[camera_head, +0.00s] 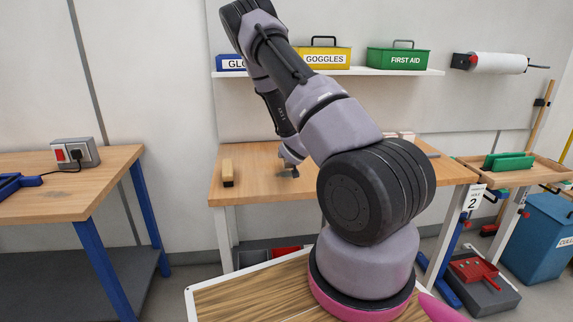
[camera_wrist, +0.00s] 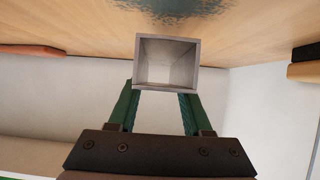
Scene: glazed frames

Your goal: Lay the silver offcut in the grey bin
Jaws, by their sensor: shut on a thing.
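The silver offcut (camera_wrist: 166,66) is a short, square, hollow metal piece, its open end facing the wrist camera. My gripper (camera_wrist: 160,92) is shut on it, with a green finger at each side. In the head view my gripper (camera_head: 293,171) is small and partly hidden by my arm, above the wooden bench (camera_head: 245,185); the offcut cannot be made out there. A dark grey container (camera_head: 252,258) shows partly under the bench, but I cannot tell whether it is the grey bin.
A wooden-backed brush (camera_head: 228,172) stands on the bench's left. A red container (camera_head: 287,252) is below the bench. A blue bin (camera_head: 540,235) stands at far right, near a grey tray (camera_head: 487,292) with a red dustpan. A shelf with labelled boxes hangs behind.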

